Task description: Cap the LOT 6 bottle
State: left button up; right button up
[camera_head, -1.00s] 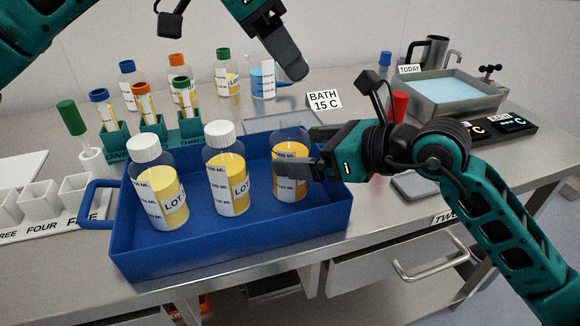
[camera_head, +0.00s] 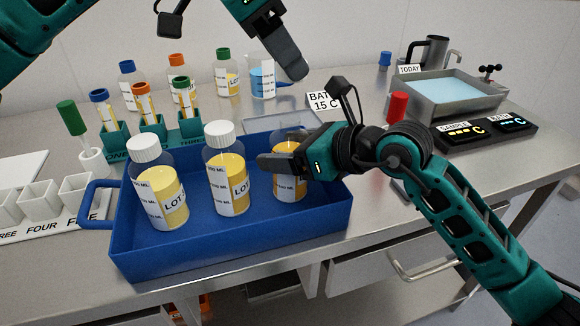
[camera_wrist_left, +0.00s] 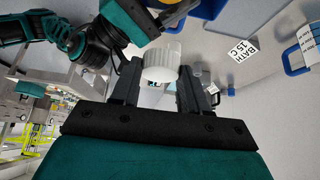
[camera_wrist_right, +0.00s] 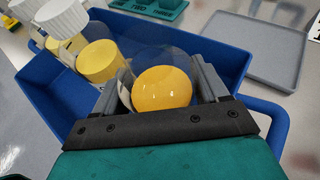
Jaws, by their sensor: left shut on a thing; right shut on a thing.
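An uncapped clear bottle (camera_head: 289,185) with yellow liquid stands at the right end of the blue tray (camera_head: 232,246). Its lot number is hidden. My right gripper (camera_head: 270,163) is shut on this bottle. In the right wrist view the bottle's yellow contents (camera_wrist_right: 162,88) show between the fingers. My left gripper (camera_head: 296,68) is above and behind the tray. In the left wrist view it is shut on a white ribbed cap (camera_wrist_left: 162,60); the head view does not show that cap.
Two white-capped bottles (camera_head: 157,190) (camera_head: 228,182) stand in the tray, their lot numbers unreadable. Behind are a green tube rack (camera_head: 150,132), several small bottles and a beaker (camera_head: 262,82). A water bath (camera_head: 450,97) and displays (camera_head: 485,132) stand right.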

aim_at(292, 118)
jog(key=c, duration=0.9)
pick_arm(q)
jog(key=shift+a+f, duration=0.1)
jog(key=shift+f, duration=2.4)
pick_arm(e)
jog(key=shift+c, duration=0.2)
pick_arm(q)
jog(key=shift+f, duration=0.85)
jog(key=shift+f, duration=0.55)
